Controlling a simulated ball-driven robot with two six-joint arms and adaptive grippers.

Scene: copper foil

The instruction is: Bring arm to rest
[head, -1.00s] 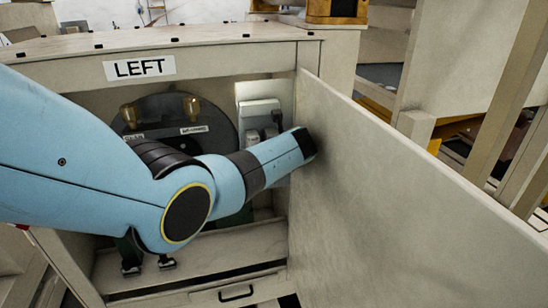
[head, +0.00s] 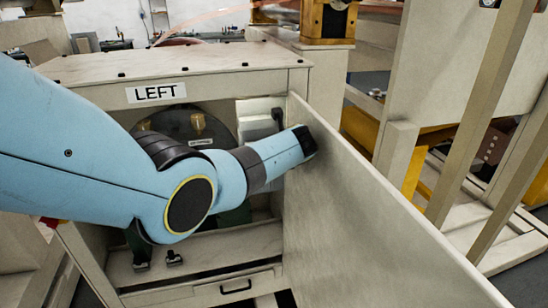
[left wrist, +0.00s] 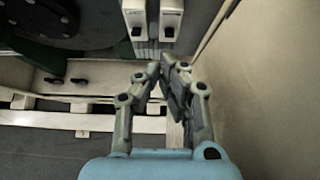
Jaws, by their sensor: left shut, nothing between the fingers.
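My left arm (head: 120,160) comes in from the left in the head view and reaches across the front of an open cabinet. Its wrist end (head: 290,150) lies close to the open door panel; I cannot tell if they touch. In the left wrist view my left gripper (left wrist: 165,70) is shut and empty, with the fingertips together. It points toward the cabinet's inside. In the head view the arm hides this gripper and part of the cabinet opening. My right gripper is in neither view.
The cabinet (head: 90,70) carries a sign (head: 157,92) reading LEFT. Its door (head: 370,210) stands open on the right of the arm. A dark round disc (head: 190,124) sits inside. Posts and frames fill the right side.

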